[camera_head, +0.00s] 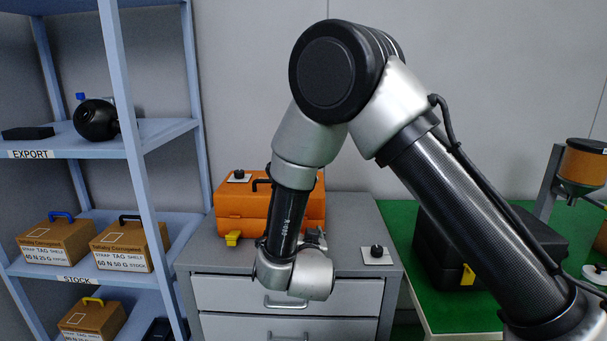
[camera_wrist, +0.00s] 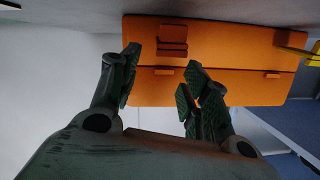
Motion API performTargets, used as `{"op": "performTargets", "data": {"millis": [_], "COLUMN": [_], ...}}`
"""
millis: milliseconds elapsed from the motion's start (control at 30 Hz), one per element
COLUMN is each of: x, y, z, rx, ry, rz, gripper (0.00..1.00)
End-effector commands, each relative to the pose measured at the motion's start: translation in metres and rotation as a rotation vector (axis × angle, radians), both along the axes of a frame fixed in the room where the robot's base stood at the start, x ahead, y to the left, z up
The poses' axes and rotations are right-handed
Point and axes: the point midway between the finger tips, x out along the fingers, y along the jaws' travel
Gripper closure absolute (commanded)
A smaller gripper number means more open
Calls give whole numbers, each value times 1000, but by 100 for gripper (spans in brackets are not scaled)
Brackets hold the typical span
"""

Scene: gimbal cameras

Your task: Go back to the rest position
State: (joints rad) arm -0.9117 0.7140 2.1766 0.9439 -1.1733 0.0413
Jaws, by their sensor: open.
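My arm bends down over a grey drawer cabinet (camera_head: 350,258) in the head view. My gripper (camera_wrist: 160,76) shows in the wrist view with its fingers spread and nothing between them. In the head view it is mostly hidden behind my wrist, above the cabinet top. An orange case (camera_head: 238,205) with a yellow latch stands on the cabinet behind my wrist. The case also fills the upper part of the wrist view (camera_wrist: 225,50), upside down, beyond the fingers. I cannot tell how far the fingertips are from it.
A small plate with a black knob (camera_head: 376,255) lies at the cabinet's right. A black case (camera_head: 440,250) stands on a green-topped table (camera_head: 398,215). A blue shelf (camera_head: 140,130) at left holds brown cases (camera_head: 58,240) and a round black object (camera_head: 96,119).

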Motion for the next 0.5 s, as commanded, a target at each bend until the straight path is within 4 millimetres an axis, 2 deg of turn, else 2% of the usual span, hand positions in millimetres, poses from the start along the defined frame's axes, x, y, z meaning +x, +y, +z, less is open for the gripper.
{"op": "performTargets", "data": {"millis": [33, 133, 267, 367, 500], "x": [11, 26, 30, 18, -19], "y": [-8, -25, -59, -93, -151], "z": [17, 50, 99, 136, 180], "rx": [34, 90, 132, 132, 88], "ry": [36, 126, 239, 314, 414], "rz": [11, 58, 138, 197, 257], "gripper": [54, 54, 54, 54, 54]}}
